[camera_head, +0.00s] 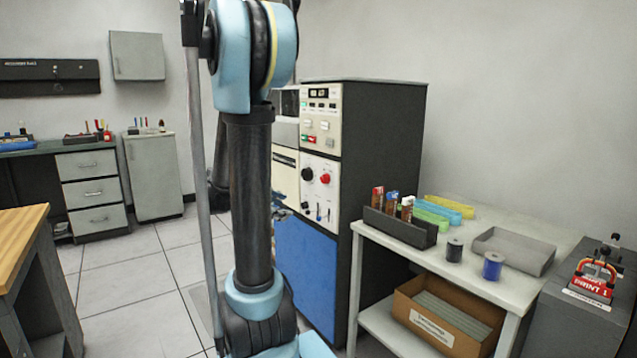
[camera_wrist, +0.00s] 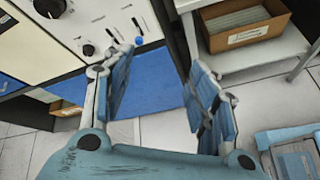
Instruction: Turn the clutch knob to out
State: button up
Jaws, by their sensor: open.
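The cream control panel of the machine carries a large black knob (camera_head: 307,174), a red knob (camera_head: 325,178) and small levers (camera_head: 323,212) below them. I cannot read which control is the clutch knob. In the wrist view, the panel (camera_wrist: 102,12) shows at the upper left with a large black knob (camera_wrist: 50,6), a smaller black knob (camera_wrist: 88,50) and a blue-tipped lever (camera_wrist: 138,27). My gripper (camera_wrist: 162,60) is open and empty, its left finger near the panel's lower edge. In the head view, my arm hides most of the gripper.
A wooden-topped bench (camera_head: 22,235) is at left. Tiled floor lies between.

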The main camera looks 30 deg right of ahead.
jog(key=w+d+r+n+h, duration=0.3)
jog(key=w+d+n+h, duration=0.2)
jog(key=w, duration=0.3)
jog(key=n+h, duration=0.1)
send_near(323, 178)
jog(key=d, duration=0.5)
jog(key=w+d, duration=0.1)
jog(key=d, duration=0.2)
jog(key=shift+d+f, duration=0.1)
jog(key=shift+d, duration=0.15)
jog(key=shift+c, duration=0.5)
jog(key=c, duration=0.9)
